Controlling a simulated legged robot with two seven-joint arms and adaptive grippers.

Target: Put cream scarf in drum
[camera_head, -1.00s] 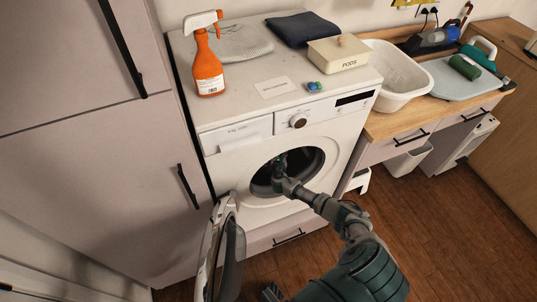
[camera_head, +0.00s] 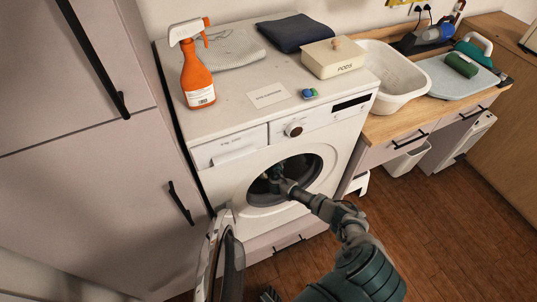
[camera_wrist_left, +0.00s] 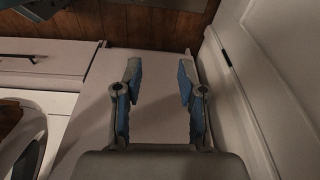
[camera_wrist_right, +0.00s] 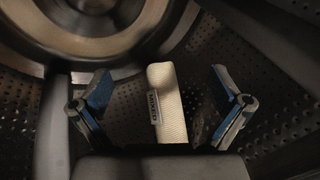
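The cream scarf (camera_wrist_right: 168,105), folded with a small label, is inside the metal drum (camera_wrist_right: 285,100) in the right wrist view. My right gripper (camera_wrist_right: 158,90) is in the drum with its fingers spread, one on each side of the scarf, with a visible gap to each. In the head view my right arm reaches through the round opening of the white washing machine (camera_head: 235,183), and the scarf is hidden there. My left gripper (camera_wrist_left: 158,85) is open and empty in the left wrist view, outside the machine.
The washer door (camera_head: 228,262) stands open at the left of the opening. On top are an orange spray bottle (camera_head: 197,78), a grey cloth (camera_head: 232,50), a dark folded cloth (camera_head: 294,33) and a pods box (camera_head: 335,60). A white basin (camera_head: 392,75) stands to the right.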

